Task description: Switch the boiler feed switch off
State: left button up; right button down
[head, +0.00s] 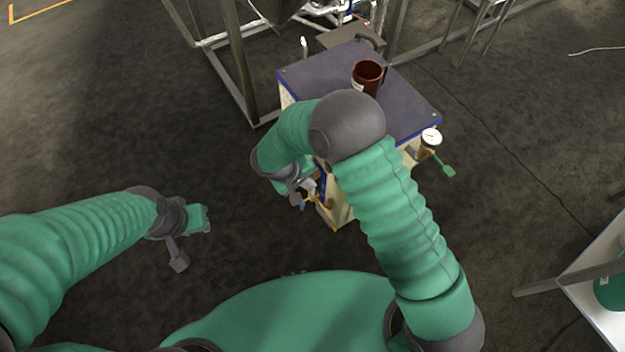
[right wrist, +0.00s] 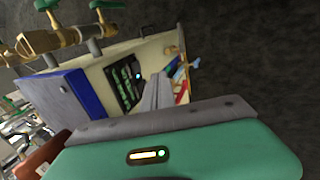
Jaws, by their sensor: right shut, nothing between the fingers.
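The boiler (head: 330,72) is a cream box with a dark top and blue edging, standing ahead of me. In the right wrist view its front carries a black control panel (right wrist: 122,88) with green markings and a small blue light. I cannot make out the feed switch for certain. My right gripper (head: 303,190) is at the boiler's front, partly hidden by my arm in the head view. In the right wrist view its fingers (right wrist: 157,88) are shut and empty, in front of the panel; contact cannot be told. My left gripper (head: 188,245) hangs over the floor, its fingers unclear.
A red-brown cup-like vessel (head: 368,78) stands on the boiler top. A pressure gauge (head: 431,138) and a green valve handle (head: 446,168) stick out at its right. Metal tank legs (head: 240,75) stand behind. Floor left of the boiler is clear.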

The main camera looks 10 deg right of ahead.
jog(key=w+d+f+b, duration=0.2)
jog(key=d+f, duration=0.4)
jog(key=d, duration=0.1)
jog(key=shift+w, duration=0.2)
jog(key=shift+w+d+r+p, duration=0.1)
jog(key=shift+d+r+p, duration=0.15)
jog(key=shift+r, duration=0.25)
jog(key=shift+w+d+r+p, duration=0.1)
jog(key=shift+d+r+p, duration=0.15)
jog(key=shift+r, duration=0.25)
